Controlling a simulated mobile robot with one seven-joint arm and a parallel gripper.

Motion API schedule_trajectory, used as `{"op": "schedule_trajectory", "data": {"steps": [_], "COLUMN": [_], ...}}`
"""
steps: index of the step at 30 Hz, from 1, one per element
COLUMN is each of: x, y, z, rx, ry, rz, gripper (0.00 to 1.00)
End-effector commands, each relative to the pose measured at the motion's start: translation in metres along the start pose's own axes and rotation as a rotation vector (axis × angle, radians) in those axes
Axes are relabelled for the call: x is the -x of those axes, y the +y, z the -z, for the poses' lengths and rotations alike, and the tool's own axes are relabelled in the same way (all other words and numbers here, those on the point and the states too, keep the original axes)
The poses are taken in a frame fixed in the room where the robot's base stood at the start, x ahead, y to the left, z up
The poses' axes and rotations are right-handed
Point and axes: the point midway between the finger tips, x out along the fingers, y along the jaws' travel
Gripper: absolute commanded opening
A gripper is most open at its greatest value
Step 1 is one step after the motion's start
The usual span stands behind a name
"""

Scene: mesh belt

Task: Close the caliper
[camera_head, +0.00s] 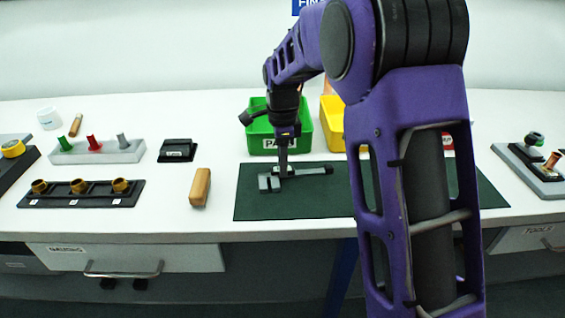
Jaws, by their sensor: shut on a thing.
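The caliper (310,171) lies on the dark green mat (300,205) in the middle of the bench. Its grey jaw end is at the left and its thin beam runs to the right. My gripper (283,172) points straight down onto the caliper's left part and is shut on it. The fingers are small and dark here, so the exact spot they hold is hard to make out. The gap between the caliper's jaws is too small to judge.
A green bin (259,130) stands right behind the mat, with a yellow bin (332,120) beside it. A wooden block (200,187) lies left of the mat. Racks with pegs (97,152) and brass parts (80,201) stand farther left. My arm hides the mat's right part.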

Motion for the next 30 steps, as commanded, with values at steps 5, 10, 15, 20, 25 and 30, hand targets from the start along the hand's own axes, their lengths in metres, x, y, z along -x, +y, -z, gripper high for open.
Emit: {"op": "schedule_trajectory", "data": {"steps": [5,10,15,20,25,30], "x": [0.000,0.001,0.003,0.000,0.000,0.000], "y": [0.000,0.000,0.000,0.000,0.000,0.000], "z": [0.000,0.000,-0.006,-0.014,-0.013,-0.013], "rx": [0.000,0.000,0.001,0.000,0.000,0.000], "ry": [0.000,0.000,0.000,0.000,0.000,0.000], "rz": [0.001,0.001,0.000,0.000,0.001,0.001], "gripper": [0.00,0.00,0.00,0.00,0.00,0.62]}}
